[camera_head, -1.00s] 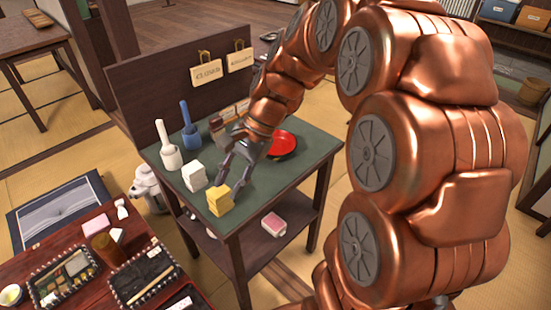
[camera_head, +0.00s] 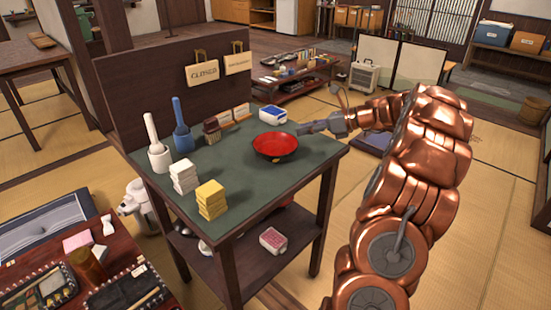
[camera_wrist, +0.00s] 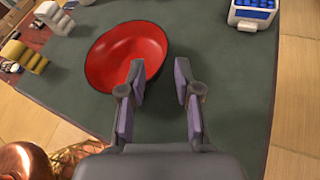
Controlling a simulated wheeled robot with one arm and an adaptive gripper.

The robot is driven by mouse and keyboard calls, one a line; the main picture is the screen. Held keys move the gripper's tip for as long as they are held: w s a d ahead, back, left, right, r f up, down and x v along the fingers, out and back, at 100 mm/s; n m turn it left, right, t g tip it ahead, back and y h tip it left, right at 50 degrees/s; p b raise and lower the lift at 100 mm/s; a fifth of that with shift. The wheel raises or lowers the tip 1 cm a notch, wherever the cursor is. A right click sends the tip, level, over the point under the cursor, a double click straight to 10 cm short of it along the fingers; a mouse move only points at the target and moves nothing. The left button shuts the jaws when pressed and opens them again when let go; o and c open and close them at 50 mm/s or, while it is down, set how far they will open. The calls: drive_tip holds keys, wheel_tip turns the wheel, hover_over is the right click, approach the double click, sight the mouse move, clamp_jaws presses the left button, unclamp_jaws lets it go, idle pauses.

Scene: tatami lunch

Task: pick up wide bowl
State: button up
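The wide bowl (camera_head: 275,146) is red inside with a dark rim. It stands upright on the green top of the small table (camera_head: 240,183), near its right side. My gripper (camera_head: 302,128) is at the right of the bowl, close to its rim. In the wrist view the bowl (camera_wrist: 126,55) lies at the upper left, and my gripper (camera_wrist: 160,82) is open with its fingers apart. The left finger overlaps the bowl's right rim in the picture; I cannot tell whether it touches. The right finger is over bare green tabletop.
A dark panel (camera_head: 150,90) closes the table's back. The tabletop's front right is clear.

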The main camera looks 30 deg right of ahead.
sight(275, 150)
drive_tip(key=shift+d+f, duration=0.2)
drive_tip(key=shift+d, duration=0.1)
drive_tip(key=shift+w+a+f, duration=0.1)
drive_tip(key=shift+w, duration=0.2)
drive_tip(key=shift+b+x, duration=0.75)
drive_tip(key=shift+x, duration=2.75)
clamp_jaws()
